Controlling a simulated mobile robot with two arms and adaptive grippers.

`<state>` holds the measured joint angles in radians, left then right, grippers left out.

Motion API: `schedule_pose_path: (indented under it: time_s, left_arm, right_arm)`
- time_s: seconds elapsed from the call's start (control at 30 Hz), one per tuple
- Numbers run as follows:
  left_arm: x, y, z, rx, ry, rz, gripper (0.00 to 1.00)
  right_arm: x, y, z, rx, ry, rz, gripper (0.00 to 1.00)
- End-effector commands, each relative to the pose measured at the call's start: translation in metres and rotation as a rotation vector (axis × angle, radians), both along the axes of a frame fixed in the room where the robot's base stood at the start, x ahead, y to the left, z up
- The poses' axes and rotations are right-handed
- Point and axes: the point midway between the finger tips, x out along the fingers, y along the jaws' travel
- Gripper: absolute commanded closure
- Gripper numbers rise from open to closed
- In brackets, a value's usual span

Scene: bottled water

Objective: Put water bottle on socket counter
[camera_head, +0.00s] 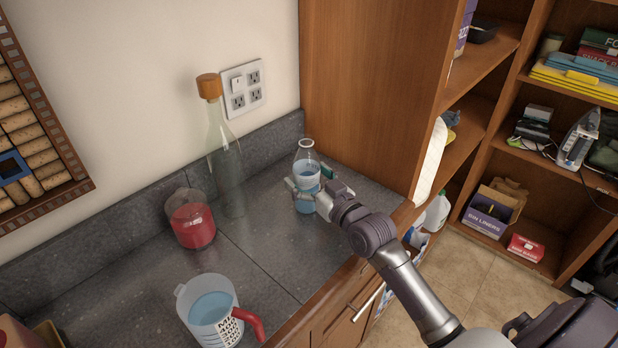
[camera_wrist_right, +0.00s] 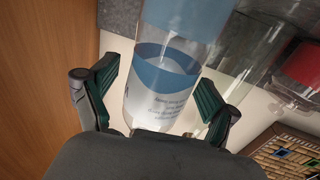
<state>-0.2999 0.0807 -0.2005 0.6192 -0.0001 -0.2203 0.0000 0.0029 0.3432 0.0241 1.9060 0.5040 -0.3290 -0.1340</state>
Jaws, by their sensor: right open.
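A clear water bottle with a blue label (camera_head: 306,170) stands upright on the dark stone counter (camera_head: 270,258), near the wooden cabinet side. A wall socket plate (camera_head: 242,89) is on the wall above this counter. My right gripper (camera_head: 311,190) is at the bottle, its open fingers on either side of the lower part. In the right wrist view the bottle (camera_wrist_right: 165,80) stands between the two green-padded fingers, with a gap at the left finger. Contact at the right finger is unclear. My left gripper is not in view.
A tall glass bottle with an orange cap (camera_head: 225,150) and a container of red liquid (camera_head: 191,222) stand left of the water bottle. A measuring jug (camera_head: 209,310) stands at the front left. Wooden shelves (camera_head: 540,165) are at the right. The counter's middle is bare.

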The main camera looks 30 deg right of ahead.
Motion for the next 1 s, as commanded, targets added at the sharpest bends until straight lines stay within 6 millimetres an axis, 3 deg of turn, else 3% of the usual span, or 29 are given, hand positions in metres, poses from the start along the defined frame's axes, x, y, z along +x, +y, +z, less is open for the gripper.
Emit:
schedule_pose_path:
  time_s: [0.17,0.63,0.8,1.0]
  left_arm:
    - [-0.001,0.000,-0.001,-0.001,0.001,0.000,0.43]
    - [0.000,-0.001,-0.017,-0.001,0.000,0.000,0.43]
    - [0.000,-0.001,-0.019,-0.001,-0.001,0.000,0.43]
    - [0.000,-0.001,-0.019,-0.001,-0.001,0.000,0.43]
  right_arm:
    - [-0.011,-0.002,0.000,0.000,0.002,0.000,0.13]
    - [-0.102,-0.014,-0.001,-0.001,0.004,0.000,0.13]
    - [-0.117,-0.016,0.002,0.000,0.000,0.001,0.13]
    - [-0.119,-0.017,0.003,0.001,-0.001,0.000,0.13]
